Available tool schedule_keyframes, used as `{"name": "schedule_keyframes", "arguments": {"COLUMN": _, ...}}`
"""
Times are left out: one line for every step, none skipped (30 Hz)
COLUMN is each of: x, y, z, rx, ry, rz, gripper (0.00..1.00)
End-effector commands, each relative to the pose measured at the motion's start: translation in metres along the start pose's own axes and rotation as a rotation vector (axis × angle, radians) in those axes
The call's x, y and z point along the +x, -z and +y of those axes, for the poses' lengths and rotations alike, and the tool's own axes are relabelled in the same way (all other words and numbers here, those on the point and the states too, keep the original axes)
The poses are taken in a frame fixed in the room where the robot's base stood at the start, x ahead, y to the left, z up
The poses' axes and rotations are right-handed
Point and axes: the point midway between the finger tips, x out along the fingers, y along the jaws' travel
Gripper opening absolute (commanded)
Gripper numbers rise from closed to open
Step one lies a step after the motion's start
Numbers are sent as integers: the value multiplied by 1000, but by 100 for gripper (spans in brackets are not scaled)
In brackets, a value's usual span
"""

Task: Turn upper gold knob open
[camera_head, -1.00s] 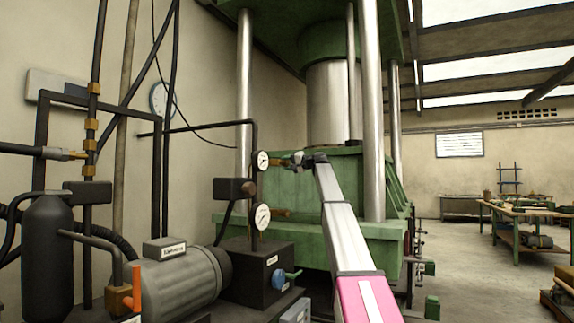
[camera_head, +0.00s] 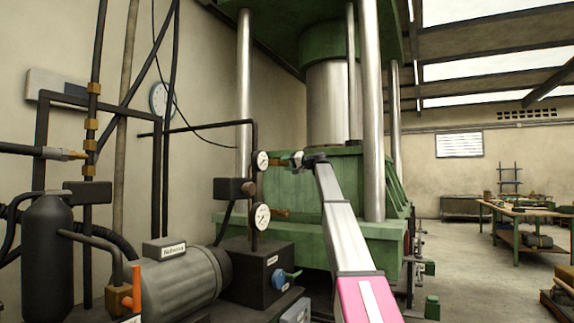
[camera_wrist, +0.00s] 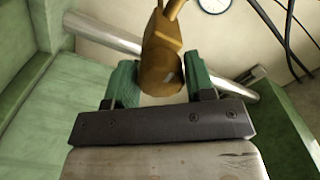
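The upper gold knob (camera_head: 284,162) sticks out to the right of the upper gauge in the head view. In the wrist view the gold knob (camera_wrist: 162,62) stands between the two green fingers of my gripper (camera_wrist: 162,80). In the head view my gripper (camera_head: 298,160) is at the right end of the knob, small and partly hidden by my wrist. The lower gold knob (camera_head: 280,212) sits beside the lower gauge, apart from my gripper.
The upper gauge (camera_head: 262,160) and lower gauge (camera_head: 262,217) stand on a black pipe. A green press (camera_head: 300,190) is close behind my gripper. A grey motor (camera_head: 185,283) and black box (camera_head: 262,272) are below. Open floor (camera_head: 455,245) lies to the right.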

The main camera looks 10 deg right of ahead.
Motion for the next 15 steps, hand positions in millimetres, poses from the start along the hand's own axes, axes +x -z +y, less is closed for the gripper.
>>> {"name": "schedule_keyframes", "arguments": {"x": -1, "y": -1, "z": 0, "rx": 0, "ry": 0, "rz": 0, "gripper": 67}}
{"name": "schedule_keyframes", "arguments": {"x": -1, "y": -1, "z": 0, "rx": 0, "ry": 0, "rz": 0, "gripper": 70}}
{"name": "schedule_keyframes", "arguments": {"x": 0, "y": 0, "z": 0, "rx": 1, "ry": 0, "rz": 1, "gripper": 70}}
{"name": "schedule_keyframes", "arguments": {"x": 0, "y": 0, "z": 0, "rx": 1, "ry": 0, "rz": 1, "gripper": 70}}
{"name": "schedule_keyframes", "arguments": {"x": 0, "y": 0, "z": 0, "rx": 1, "ry": 0, "rz": 1, "gripper": 70}}
{"name": "schedule_keyframes", "arguments": {"x": 0, "y": 0, "z": 0, "rx": 1, "ry": 0, "rz": 1, "gripper": 70}}
{"name": "schedule_keyframes", "arguments": {"x": 0, "y": 0, "z": 0, "rx": 1, "ry": 1, "rz": 1, "gripper": 70}}
{"name": "schedule_keyframes", "arguments": {"x": 0, "y": 0, "z": 0, "rx": 1, "ry": 1, "rz": 1, "gripper": 70}}
{"name": "schedule_keyframes", "arguments": {"x": 0, "y": 0, "z": 0, "rx": 1, "ry": 1, "rz": 2, "gripper": 70}}
{"name": "schedule_keyframes", "arguments": {"x": 0, "y": 0, "z": 0, "rx": 2, "ry": 1, "rz": 2, "gripper": 70}}
{"name": "schedule_keyframes", "arguments": {"x": -1, "y": 0, "z": 0, "rx": 2, "ry": 1, "rz": 2, "gripper": 70}}
{"name": "schedule_keyframes", "arguments": {"x": -2, "y": 0, "z": 0, "rx": 2, "ry": 1, "rz": 2, "gripper": 70}}
{"name": "schedule_keyframes", "arguments": {"x": -3, "y": 0, "z": 0, "rx": 2, "ry": 1, "rz": 2, "gripper": 70}}
{"name": "schedule_keyframes", "arguments": {"x": -5, "y": 0, "z": 0, "rx": 2, "ry": 1, "rz": 2, "gripper": 70}}
{"name": "schedule_keyframes", "arguments": {"x": -8, "y": 0, "z": 0, "rx": 2, "ry": 0, "rz": 3, "gripper": 70}}
